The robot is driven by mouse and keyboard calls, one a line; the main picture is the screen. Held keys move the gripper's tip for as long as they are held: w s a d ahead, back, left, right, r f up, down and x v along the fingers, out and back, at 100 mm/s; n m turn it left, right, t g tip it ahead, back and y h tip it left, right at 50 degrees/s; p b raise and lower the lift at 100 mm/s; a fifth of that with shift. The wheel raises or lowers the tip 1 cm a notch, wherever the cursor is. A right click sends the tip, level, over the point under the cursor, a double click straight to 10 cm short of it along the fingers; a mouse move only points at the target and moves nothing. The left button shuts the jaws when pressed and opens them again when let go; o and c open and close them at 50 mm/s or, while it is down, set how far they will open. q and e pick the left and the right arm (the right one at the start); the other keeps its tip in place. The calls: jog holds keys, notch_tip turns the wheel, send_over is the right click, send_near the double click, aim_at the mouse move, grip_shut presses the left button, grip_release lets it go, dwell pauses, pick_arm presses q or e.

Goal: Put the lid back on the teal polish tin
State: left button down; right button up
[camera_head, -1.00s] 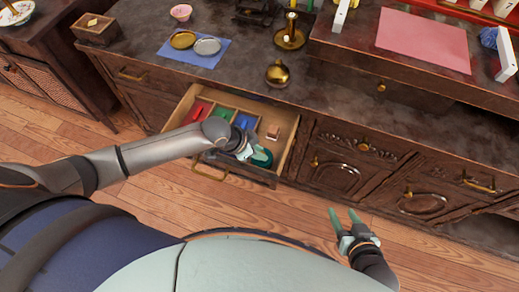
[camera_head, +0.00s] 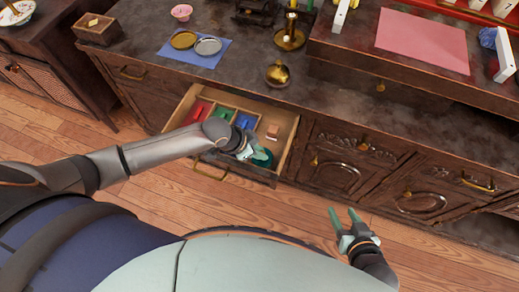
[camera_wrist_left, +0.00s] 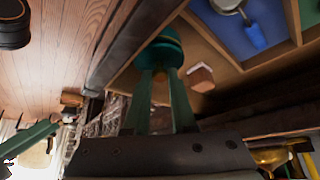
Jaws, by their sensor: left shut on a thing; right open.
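My left gripper (camera_head: 252,154) reaches into the front right of the open drawer. Its fingers are closed on a round teal piece, which looks like the lid (camera_wrist_left: 161,48) of the teal polish tin. In the head view the teal tin (camera_head: 264,159) shows partly behind the fingers, at the drawer's right front corner. The fingers hide much of it, and I cannot tell whether the lid is seated or apart from the tin. My right gripper (camera_head: 343,213) is open and empty, over the floor in front of the cabinet.
The open drawer (camera_head: 289,150) has red, green and blue compartments at its left. A small wooden block (camera_head: 272,131) lies behind the tin. On the counter are a blue cloth (camera_head: 187,58) with two round metal dishes, a brass pot (camera_head: 277,74) and a brass candlestick (camera_head: 290,38).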

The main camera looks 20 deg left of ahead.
pick_arm(q)
jog(key=shift+c, duration=0.9)
grip_release()
